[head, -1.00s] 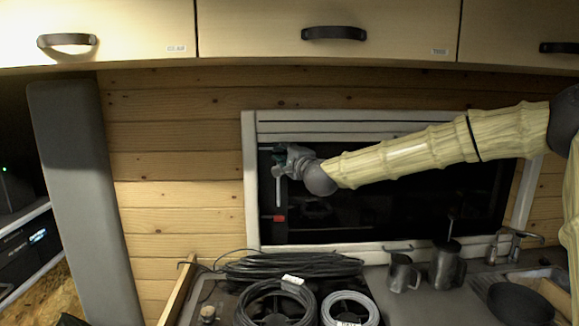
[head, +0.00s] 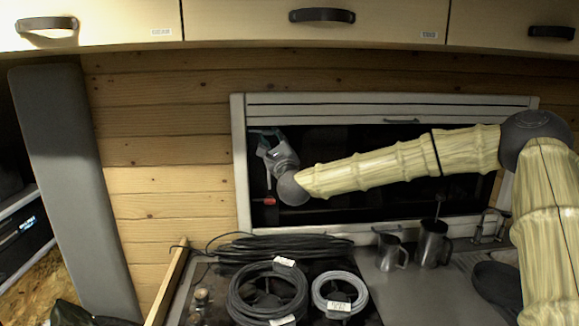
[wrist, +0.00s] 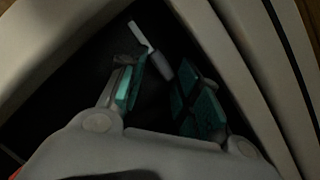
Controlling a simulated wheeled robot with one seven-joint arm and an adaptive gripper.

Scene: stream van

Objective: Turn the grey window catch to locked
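The grey window catch (wrist: 141,37) shows in the wrist view as a pale bent lever just beyond my fingertips. Its darker lower end reaches between them. My gripper (wrist: 160,84) is open, with teal pads on either side of that end; dark gaps show beside it and I cannot make out contact. In the head view my gripper (head: 263,143) is at the upper left corner of the dark window (head: 340,150), tilted up and left. The catch there is mostly hidden by the gripper; a thin pale upright piece shows below it. A small red mark (head: 268,201) sits lower on the window.
A pale frame (head: 240,165) surrounds the window. Below, the counter holds coiled cables (head: 268,292), a grey coil (head: 340,293) and metal jugs (head: 432,243). Cabinets (head: 390,20) hang above. The wood wall left of the window is clear.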

